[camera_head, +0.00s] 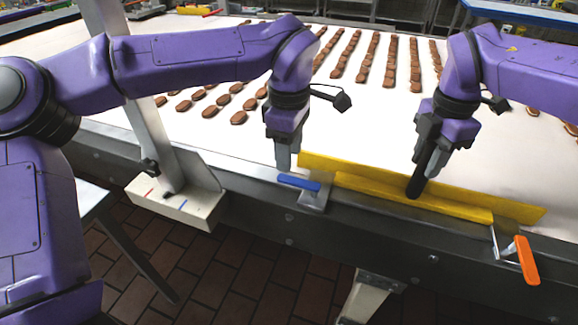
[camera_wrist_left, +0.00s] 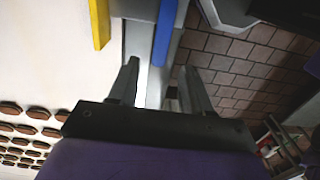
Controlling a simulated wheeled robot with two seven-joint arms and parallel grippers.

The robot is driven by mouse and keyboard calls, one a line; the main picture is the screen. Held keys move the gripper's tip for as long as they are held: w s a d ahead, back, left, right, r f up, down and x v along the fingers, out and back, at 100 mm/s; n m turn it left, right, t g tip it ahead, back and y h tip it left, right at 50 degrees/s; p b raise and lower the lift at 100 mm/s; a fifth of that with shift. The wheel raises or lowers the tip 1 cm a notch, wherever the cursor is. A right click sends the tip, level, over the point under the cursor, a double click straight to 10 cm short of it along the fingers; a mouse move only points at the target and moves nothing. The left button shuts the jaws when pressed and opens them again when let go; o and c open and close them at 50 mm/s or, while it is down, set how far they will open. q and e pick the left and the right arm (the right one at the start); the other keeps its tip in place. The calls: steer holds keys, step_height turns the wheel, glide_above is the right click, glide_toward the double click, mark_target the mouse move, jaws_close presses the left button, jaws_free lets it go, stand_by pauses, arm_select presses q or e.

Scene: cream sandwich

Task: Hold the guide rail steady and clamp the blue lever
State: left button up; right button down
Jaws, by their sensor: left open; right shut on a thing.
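The yellow guide rail (camera_head: 385,190) lies along the near edge of the conveyor in the head view. Its end also shows at the top of the left wrist view (camera_wrist_left: 99,22). My right gripper (camera_head: 414,190) is shut on the rail near its middle. The blue lever (camera_head: 299,183) lies flat at the rail's left end. It also shows in the left wrist view (camera_wrist_left: 164,32), ahead of the fingertips. My left gripper (camera_head: 284,165) points down just left of the blue lever, open and empty. Its fingers straddle the conveyor's edge strip in the wrist view.
An orange lever (camera_head: 527,260) hangs at the rail's right end. Rows of brown sandwich biscuits (camera_head: 375,60) lie on the white belt (camera_head: 260,150). A cream block (camera_head: 176,203) with a metal post stands left of my left gripper. Tiled floor lies below.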

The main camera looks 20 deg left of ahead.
arm_select(q)
step_height(320, 180, up, 6)
steer(key=shift+r, duration=0.25)
arm_select(e)
steer(key=c, duration=0.6)
jaws_free()
steer(key=shift+c, duration=0.2)
arm_select(q)
step_height(320, 180, up, 7)
steer(key=p, duration=0.7)
glide_above(289, 178)
arm_select(e)
step_height(289, 178, up, 9)
steer(key=shift+r, duration=0.1)
arm_select(q)
steer(key=shift+s+r, duration=0.1)
steer(key=shift+r, duration=0.05)
arm_select(e)
steer(key=shift+o, duration=0.4)
steer(key=o, duration=0.5)
